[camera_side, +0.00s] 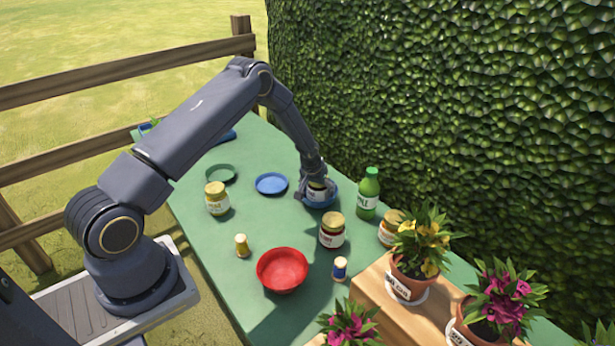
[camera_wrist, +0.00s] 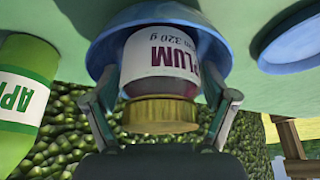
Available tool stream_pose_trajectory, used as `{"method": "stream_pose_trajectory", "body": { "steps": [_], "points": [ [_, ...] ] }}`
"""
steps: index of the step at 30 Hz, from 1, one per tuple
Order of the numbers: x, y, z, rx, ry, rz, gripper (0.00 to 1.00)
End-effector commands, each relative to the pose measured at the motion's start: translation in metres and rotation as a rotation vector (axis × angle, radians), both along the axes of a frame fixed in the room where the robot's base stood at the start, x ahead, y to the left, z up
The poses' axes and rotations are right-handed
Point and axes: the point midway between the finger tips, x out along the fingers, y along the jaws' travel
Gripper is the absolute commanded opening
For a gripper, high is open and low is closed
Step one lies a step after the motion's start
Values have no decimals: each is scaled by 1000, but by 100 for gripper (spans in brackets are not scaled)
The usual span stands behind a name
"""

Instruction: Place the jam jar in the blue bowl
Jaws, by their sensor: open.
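The jam jar (camera_wrist: 160,65), labelled PLUM with a gold lid and dark contents, sits in the blue bowl (camera_wrist: 105,40) in the wrist view, which appears upside down. In the side view the blue bowl (camera_side: 320,203) stands near the table's far edge, and the jar (camera_side: 318,187) in it is partly hidden by my gripper (camera_side: 316,184). In the wrist view my gripper (camera_wrist: 166,95) is open, with one finger on each side of the jar near its lid. I cannot tell whether the fingers touch the jar.
A green bottle (camera_side: 368,196) stands close right of the bowl, a blue plate (camera_side: 271,184) close left. Other jars (camera_side: 332,232) (camera_side: 217,200), a red bowl (camera_side: 282,272), shakers (camera_side: 242,246) and flowerpots (camera_side: 408,280) stand nearer. A hedge (camera_side: 450,100) rises behind. The table's left-centre (camera_side: 215,245) is clear.

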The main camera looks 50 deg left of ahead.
Motion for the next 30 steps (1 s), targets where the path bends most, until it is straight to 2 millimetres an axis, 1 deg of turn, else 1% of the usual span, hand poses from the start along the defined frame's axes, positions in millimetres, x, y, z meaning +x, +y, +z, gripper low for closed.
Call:
{"method": "stream_pose_trajectory", "body": {
  "steps": [5,12,15,20,23,26,27,29,30],
  "points": [
    [-7,-4,25,1,-3,0,84],
    [-26,-14,76,1,-4,0,84],
    [-33,-17,93,0,-3,1,84],
    [-39,-21,109,0,-1,-1,84],
    [-42,-25,127,5,-7,-10,84],
    [-50,-38,168,15,-17,-37,84],
    [-57,-46,190,21,-23,-53,84],
    [-72,-61,225,28,-28,-82,84],
    [-85,-71,249,33,-34,-105,84]
  ]
}}
